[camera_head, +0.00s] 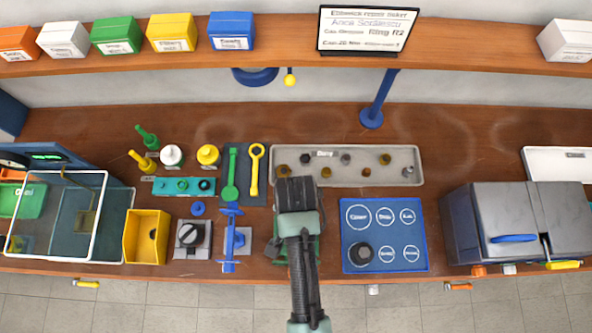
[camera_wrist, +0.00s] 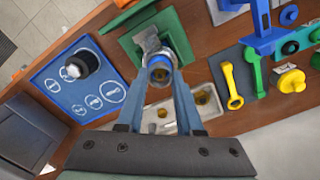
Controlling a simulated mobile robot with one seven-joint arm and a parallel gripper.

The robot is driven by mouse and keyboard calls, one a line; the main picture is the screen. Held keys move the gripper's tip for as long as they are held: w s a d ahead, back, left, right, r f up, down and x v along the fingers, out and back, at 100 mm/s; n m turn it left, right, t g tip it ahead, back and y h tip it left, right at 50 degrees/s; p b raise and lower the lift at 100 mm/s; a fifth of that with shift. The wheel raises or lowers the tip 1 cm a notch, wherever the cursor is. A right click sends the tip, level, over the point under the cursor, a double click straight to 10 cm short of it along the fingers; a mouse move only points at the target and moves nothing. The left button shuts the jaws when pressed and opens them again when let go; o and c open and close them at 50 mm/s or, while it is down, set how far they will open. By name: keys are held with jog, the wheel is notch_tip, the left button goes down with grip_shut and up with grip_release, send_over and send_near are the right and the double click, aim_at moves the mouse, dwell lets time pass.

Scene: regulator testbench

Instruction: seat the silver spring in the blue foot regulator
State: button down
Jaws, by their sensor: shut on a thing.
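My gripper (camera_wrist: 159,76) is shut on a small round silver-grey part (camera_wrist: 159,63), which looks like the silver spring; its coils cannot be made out. A blue patch shows at the fingertips, and I cannot tell which part it belongs to. A green fixture (camera_wrist: 133,44) lies just beyond the fingertips, with a grey metal piece in line with the held part. Contact between them cannot be judged. In the head view the green fixture (camera_head: 281,250) is mostly hidden under my arm and gripper (camera_head: 296,190). The blue foot of a regulator cannot be picked out clearly.
A grey tray (camera_head: 335,180) with several small gold and grey parts lies behind my gripper. A blue mat (camera_head: 430,258) with labelled circles and a black knob (camera_head: 361,254) lies right. A blue stand (camera_head: 231,240) is close on the left. A grey machine (camera_head: 510,225) stands far right.

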jog(key=shift+f, duration=0.15)
dwell(0.4)
jog(key=shift+c, duration=2.4)
grip_release()
jog(key=shift+o, duration=0.2)
jog(key=o, duration=0.4)
jog(key=shift+o, duration=0.2)
jog(key=shift+r+p, duration=1.3)
jog(key=shift+r, duration=2.7)
